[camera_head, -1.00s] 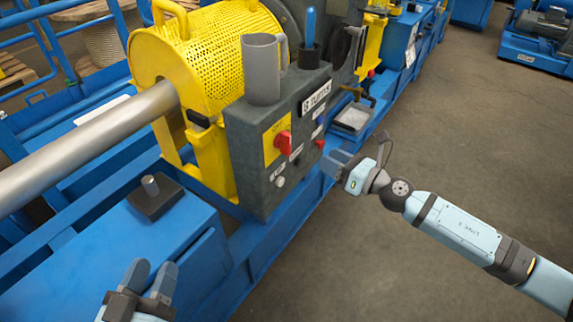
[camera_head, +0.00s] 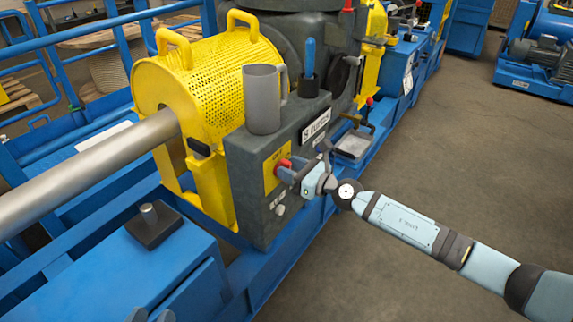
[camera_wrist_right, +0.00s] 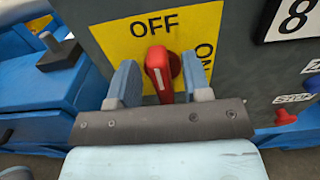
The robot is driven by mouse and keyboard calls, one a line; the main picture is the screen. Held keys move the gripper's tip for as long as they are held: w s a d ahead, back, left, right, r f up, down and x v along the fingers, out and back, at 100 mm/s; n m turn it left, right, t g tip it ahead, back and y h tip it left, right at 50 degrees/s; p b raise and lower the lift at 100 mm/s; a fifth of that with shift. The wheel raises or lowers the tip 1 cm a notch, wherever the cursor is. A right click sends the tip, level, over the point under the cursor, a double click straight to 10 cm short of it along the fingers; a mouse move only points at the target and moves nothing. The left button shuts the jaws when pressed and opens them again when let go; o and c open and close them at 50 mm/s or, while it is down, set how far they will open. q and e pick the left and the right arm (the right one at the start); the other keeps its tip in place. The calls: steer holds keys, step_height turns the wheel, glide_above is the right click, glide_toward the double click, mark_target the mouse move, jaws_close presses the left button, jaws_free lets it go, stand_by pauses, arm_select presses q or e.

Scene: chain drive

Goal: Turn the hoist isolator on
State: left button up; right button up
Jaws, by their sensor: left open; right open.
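The isolator is a red rotary handle (camera_wrist_right: 160,72) on a yellow plate (camera_wrist_right: 120,38) marked OFF at the top and ON at the right. In the right wrist view the handle stands upright, in line with OFF. My right gripper (camera_wrist_right: 160,82) is open, with one blue-grey finger on each side of the handle; I cannot tell whether either finger touches it. In the head view the right gripper (camera_head: 289,172) covers most of the handle on the dark control box (camera_head: 250,215). My left gripper (camera_head: 152,316) is open, only its fingertips showing at the bottom edge.
A grey mug (camera_head: 264,100) and a holder with a blue-handled tool (camera_head: 309,70) stand on top of the box. A red button (camera_wrist_right: 286,117) sits right of the plate. A yellow perforated guard (camera_head: 205,80) is behind. Open floor (camera_head: 450,150) lies to the right.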

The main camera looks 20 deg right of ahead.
steer(key=shift+w+a, duration=0.45)
steer(key=shift+w, duration=0.05)
jaws_close()
